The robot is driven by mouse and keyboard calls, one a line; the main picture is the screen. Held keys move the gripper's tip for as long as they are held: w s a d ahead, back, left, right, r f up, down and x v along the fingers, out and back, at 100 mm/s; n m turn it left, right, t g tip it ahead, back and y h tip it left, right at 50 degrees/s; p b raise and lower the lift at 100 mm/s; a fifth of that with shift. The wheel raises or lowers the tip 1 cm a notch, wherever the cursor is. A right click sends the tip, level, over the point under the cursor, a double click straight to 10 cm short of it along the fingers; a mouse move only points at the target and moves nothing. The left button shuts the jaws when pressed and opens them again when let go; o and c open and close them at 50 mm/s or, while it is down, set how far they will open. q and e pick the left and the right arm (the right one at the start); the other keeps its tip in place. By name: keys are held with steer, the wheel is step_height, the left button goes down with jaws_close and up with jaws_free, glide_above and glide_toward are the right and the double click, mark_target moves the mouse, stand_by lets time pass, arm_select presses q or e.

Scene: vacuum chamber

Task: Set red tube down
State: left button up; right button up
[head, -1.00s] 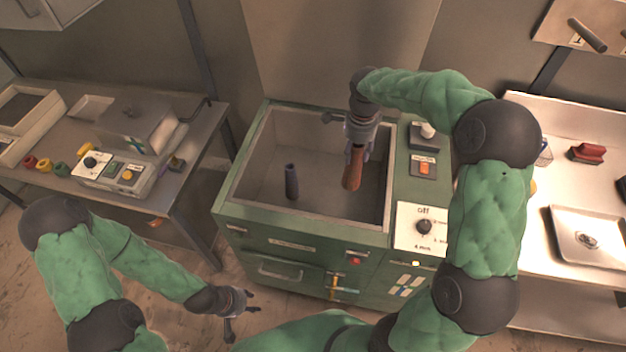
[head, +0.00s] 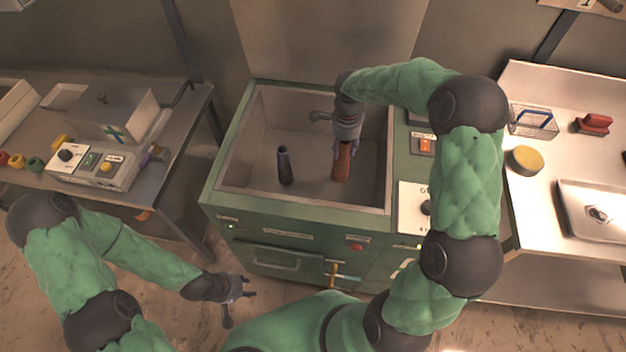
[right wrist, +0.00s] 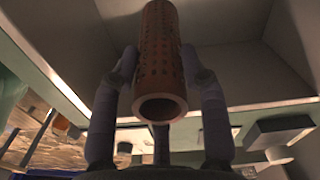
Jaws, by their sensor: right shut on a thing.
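The red tube (head: 342,160) is perforated and hollow. It stands nearly upright inside the open green chamber (head: 300,213), in its right half. My right gripper (head: 345,143) is shut on its upper part. In the right wrist view, both fingers of my right gripper (right wrist: 160,90) flank the red tube (right wrist: 163,50), whose open end faces the camera. I cannot tell whether its lower end touches the chamber floor. A dark tube (head: 285,166) stands upright to its left in the chamber, apart from it. My left gripper (head: 240,300) is open and empty in front of the chamber.
The chamber's walls and raised rim surround both tubes, with bare floor between them. A left bench holds a control box (head: 95,165). A right table holds a wire basket (head: 533,121), a yellow round piece (head: 525,160), a red object (head: 593,124) and a metal tray (head: 598,210).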

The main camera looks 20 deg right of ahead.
step_height(320, 180, down, 12)
steer(key=b, duration=0.3)
stand_by(0.3)
steer(key=shift+f+b, duration=0.2)
steer(key=shift+b, duration=0.1)
steer(key=o, duration=1.3)
steer(key=shift+c, duration=0.2)
steer(key=shift+r, duration=0.15)
